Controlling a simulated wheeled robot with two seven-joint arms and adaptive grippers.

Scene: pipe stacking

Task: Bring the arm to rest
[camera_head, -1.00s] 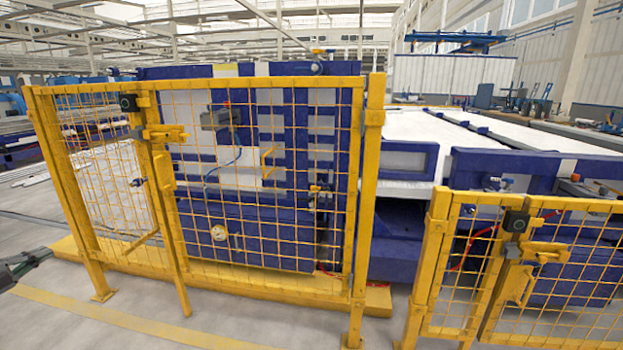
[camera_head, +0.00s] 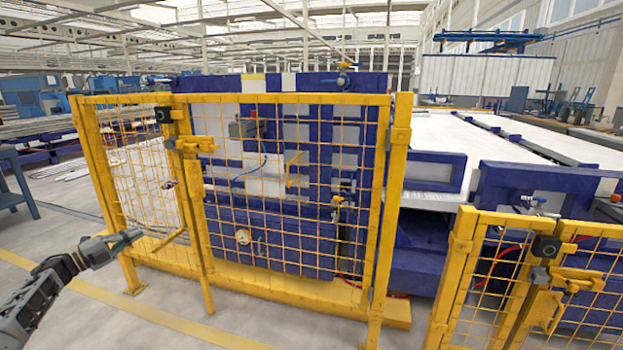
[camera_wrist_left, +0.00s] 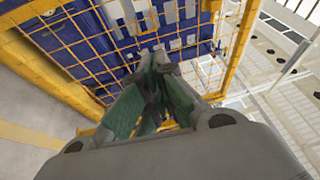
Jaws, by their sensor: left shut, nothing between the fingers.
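My left arm comes in from the left edge of the head view. Its gripper (camera_head: 128,237) is in front of the left part of the yellow mesh fence (camera_head: 245,98). I cannot tell from the head view whether it touches the fence. In the left wrist view the gripper's fingers (camera_wrist_left: 157,72) are closed together with nothing between them. The yellow fence also shows behind the fingers in the left wrist view (camera_wrist_left: 65,82). My right gripper is in neither view.
A blue machine (camera_head: 290,250) stands behind the fence. A second, lower yellow fence (camera_head: 465,235) is at the right. A long white-topped bed (camera_head: 440,135) runs back at the right. Grey floor with a yellow line (camera_head: 170,320) is open at the front left.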

